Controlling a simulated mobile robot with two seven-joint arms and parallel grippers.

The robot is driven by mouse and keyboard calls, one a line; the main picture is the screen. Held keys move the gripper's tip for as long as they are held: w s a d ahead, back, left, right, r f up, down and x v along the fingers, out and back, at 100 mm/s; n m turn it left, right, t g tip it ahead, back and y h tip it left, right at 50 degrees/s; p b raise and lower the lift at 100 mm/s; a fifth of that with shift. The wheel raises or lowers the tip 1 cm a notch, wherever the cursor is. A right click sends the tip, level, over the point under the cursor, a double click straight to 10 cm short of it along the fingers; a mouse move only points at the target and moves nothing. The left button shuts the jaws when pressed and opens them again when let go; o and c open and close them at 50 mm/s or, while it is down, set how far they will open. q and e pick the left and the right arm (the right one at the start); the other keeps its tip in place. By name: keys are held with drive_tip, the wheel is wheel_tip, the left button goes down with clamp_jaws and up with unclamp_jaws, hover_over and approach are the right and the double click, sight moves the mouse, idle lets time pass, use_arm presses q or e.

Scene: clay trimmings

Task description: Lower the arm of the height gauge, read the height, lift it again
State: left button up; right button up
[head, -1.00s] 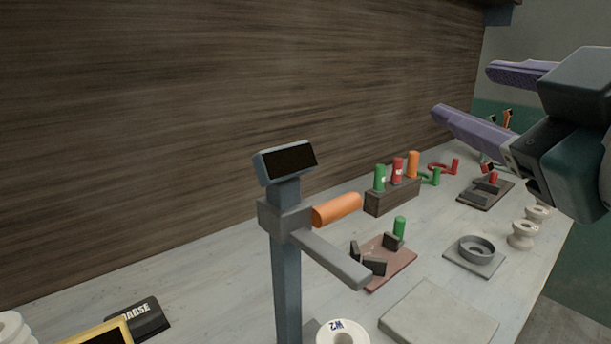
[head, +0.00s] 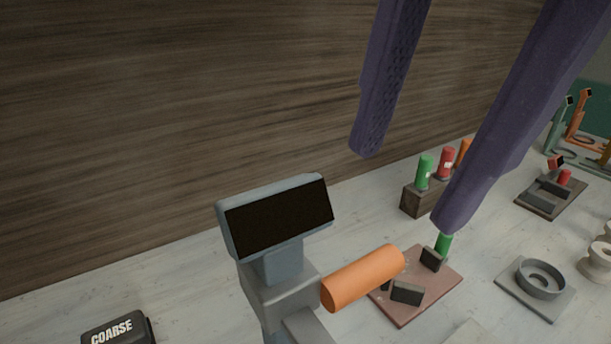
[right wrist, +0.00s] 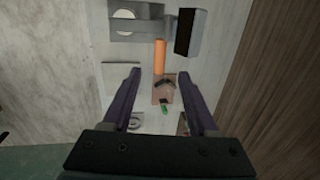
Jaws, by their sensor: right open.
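The height gauge (head: 268,262) stands in the lower middle of the head view, a blue-grey column with a dark, blank-looking display (head: 280,217). Its orange handle (head: 363,277) sticks out to the right; the grey arm (head: 307,328) is cut off by the lower edge. My right gripper (head: 410,185) is open and empty, its purple fingers hanging above and beyond the handle. In the right wrist view the orange handle (right wrist: 160,57) lies ahead of the open fingers (right wrist: 160,75), between them in the picture and not touching. My left gripper is not in view.
A reddish plate (head: 425,290) with dark blocks lies behind the handle. A wooden block (head: 412,200) holds green, red and orange cylinders. A grey dish (head: 541,278) stands at right, a black COARSE block (head: 116,328) at lower left. A brown wall (head: 150,120) rises behind.

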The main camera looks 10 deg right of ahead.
sight(372, 264)
drive_tip(key=f, duration=0.3)
drive_tip(key=w+f, duration=0.1)
drive_tip(key=f, duration=0.2)
drive_tip(key=w+f+p, duration=0.1)
drive_tip(key=f, duration=0.2)
drive_tip(key=shift+f, duration=0.35)
clamp_jaws()
idle(1.0)
